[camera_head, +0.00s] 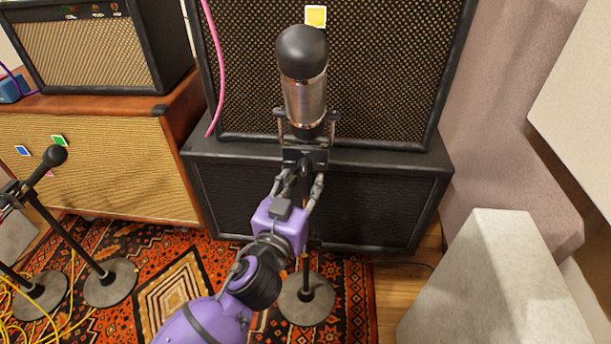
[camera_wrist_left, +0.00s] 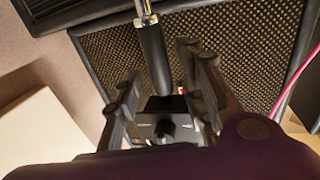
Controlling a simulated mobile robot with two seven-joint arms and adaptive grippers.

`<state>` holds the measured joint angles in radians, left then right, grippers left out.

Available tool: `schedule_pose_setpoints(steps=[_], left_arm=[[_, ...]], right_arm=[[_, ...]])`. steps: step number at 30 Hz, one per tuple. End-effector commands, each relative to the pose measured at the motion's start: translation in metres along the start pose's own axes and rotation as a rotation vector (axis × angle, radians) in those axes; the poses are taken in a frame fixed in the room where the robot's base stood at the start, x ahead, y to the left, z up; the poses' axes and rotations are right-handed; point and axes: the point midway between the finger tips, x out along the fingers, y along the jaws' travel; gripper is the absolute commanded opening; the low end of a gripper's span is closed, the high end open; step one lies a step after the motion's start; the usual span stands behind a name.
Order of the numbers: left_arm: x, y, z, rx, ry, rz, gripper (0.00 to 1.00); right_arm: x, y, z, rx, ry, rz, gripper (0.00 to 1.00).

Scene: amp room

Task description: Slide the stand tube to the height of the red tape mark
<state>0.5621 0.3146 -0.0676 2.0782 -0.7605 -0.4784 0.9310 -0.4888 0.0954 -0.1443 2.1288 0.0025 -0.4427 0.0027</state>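The stand carries a silver microphone with a black head (camera_head: 303,80), upright in a bracket. The black mount block under it (camera_head: 305,158) is at the top of the stand. The round grey stand base (camera_head: 306,299) rests on the rug. My left gripper (camera_head: 303,178) is just below the mount block, fingers spread to either side of the stand. In the left wrist view the fingers (camera_wrist_left: 163,98) stand apart, with a dark cylinder (camera_wrist_left: 155,58) and a dark block between them; firm contact cannot be told. A tiny red spot (camera_wrist_left: 181,90) shows there; whether it is the tape mark is unclear. My right gripper is out of view.
A large black speaker cabinet (camera_head: 345,75) stands on a lower one (camera_head: 385,205) close behind the stand. A black microphone (camera_head: 53,157) on another stand and yellow cables are at left. A pale block (camera_head: 495,285) stands at right.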

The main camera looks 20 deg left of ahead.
Motion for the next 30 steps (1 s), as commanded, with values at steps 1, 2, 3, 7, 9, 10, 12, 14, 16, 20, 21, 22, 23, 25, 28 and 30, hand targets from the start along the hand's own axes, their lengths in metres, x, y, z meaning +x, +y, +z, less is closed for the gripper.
schedule_pose_setpoints(steps=[1, 2, 3, 7, 9, 10, 12, 14, 16, 20, 21, 22, 23, 25, 28, 30], left_arm=[[-0.004, -0.001, 0.0, -0.001, -0.001, -0.001, 0.38], [-0.006, -0.001, 0.0, -0.002, -0.001, -0.002, 0.38], [-0.009, -0.001, 0.0, -0.002, -0.001, -0.002, 0.38], [-0.018, -0.001, 0.001, -0.002, -0.003, -0.001, 0.38], [-0.023, -0.001, 0.002, -0.001, -0.004, -0.002, 0.38], [-0.025, -0.001, 0.002, -0.001, -0.004, -0.002, 0.38], [-0.03, -0.001, 0.002, -0.001, -0.004, -0.002, 0.38], [-0.035, -0.001, 0.002, -0.001, -0.005, -0.003, 0.38], [-0.04, -0.001, 0.002, -0.001, -0.005, -0.003, 0.38], [-0.049, -0.001, 0.003, -0.002, -0.006, -0.003, 0.38], [-0.051, -0.001, 0.003, -0.002, -0.006, -0.003, 0.38], [-0.053, -0.001, 0.003, -0.002, -0.006, -0.003, 0.38], [-0.056, -0.001, 0.003, -0.002, -0.006, -0.003, 0.38], [-0.061, -0.001, 0.003, -0.002, -0.006, -0.003, 0.38], [-0.066, -0.001, 0.003, -0.002, -0.005, -0.002, 0.38], [-0.069, -0.001, 0.003, -0.002, -0.006, -0.003, 0.38]], right_arm=[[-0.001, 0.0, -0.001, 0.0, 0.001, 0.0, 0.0], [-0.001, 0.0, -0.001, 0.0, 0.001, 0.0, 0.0], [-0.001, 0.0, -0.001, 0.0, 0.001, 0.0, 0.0], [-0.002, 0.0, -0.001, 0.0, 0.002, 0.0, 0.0], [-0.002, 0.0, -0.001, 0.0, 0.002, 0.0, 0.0], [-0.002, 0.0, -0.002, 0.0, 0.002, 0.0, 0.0], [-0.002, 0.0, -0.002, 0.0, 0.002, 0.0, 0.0], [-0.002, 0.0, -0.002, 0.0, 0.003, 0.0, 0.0], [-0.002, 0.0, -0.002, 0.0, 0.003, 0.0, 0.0], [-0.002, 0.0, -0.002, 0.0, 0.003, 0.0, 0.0], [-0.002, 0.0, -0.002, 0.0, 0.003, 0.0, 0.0], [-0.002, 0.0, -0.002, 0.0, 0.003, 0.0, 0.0], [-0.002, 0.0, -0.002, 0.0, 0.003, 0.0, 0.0], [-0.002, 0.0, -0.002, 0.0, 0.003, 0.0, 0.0], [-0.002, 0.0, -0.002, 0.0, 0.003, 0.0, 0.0], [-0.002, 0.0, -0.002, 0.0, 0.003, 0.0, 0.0]])
